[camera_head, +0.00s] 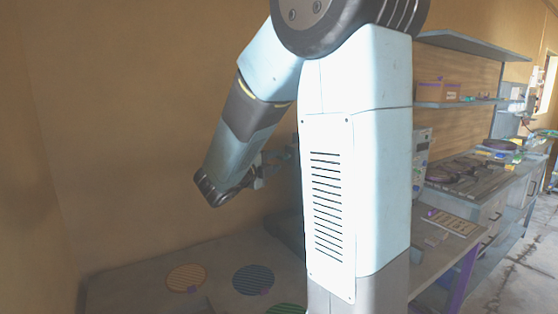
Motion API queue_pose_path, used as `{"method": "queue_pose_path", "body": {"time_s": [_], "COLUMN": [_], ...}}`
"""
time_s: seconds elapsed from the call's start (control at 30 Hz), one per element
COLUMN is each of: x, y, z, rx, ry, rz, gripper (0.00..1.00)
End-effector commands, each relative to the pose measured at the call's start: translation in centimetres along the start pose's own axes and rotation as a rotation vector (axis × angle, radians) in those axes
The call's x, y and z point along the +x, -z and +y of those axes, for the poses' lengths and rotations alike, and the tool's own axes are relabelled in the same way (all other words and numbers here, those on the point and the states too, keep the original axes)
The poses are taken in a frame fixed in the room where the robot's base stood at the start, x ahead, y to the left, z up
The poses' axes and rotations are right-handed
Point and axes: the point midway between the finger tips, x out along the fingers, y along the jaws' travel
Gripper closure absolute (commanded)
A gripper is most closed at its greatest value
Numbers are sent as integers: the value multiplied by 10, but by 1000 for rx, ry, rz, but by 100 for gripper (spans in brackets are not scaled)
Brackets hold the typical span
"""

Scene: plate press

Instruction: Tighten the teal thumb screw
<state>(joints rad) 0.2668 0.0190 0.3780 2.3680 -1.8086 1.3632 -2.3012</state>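I cannot see the teal thumb screw; my own large pale arm link covers the middle of the head camera view and may hide it. My arm bends down to the left, and its dark wrist turns back to the right. What looks like part of my gripper (262,169) shows beside the pale link, above the table. Its fingers are too small and covered to tell whether they are open or shut, or whether they hold anything. A grey-green body (285,231), perhaps part of the press, stands on the table, mostly hidden behind my arm.
Striped discs lie on the grey table (130,290): an orange-brown one (187,278), a dark blue one (253,279) and a green one (286,309) at the bottom edge. A bench (480,185) and a shelf with a cardboard box (438,92) stand at the right. A wall is behind.

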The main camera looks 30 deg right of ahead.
Motion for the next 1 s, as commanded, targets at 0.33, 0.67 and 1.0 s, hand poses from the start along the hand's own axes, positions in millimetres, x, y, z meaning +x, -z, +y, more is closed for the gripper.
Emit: {"method": "queue_pose_path", "body": {"time_s": [0.33,0.67,1.0], "x": [28,29,28], "y": [0,0,0], "z": [0,0,1], "rx": [0,0,0], "ry": [0,0,-2], "rz": [0,-2,-2], "gripper": [63,68,100]}}
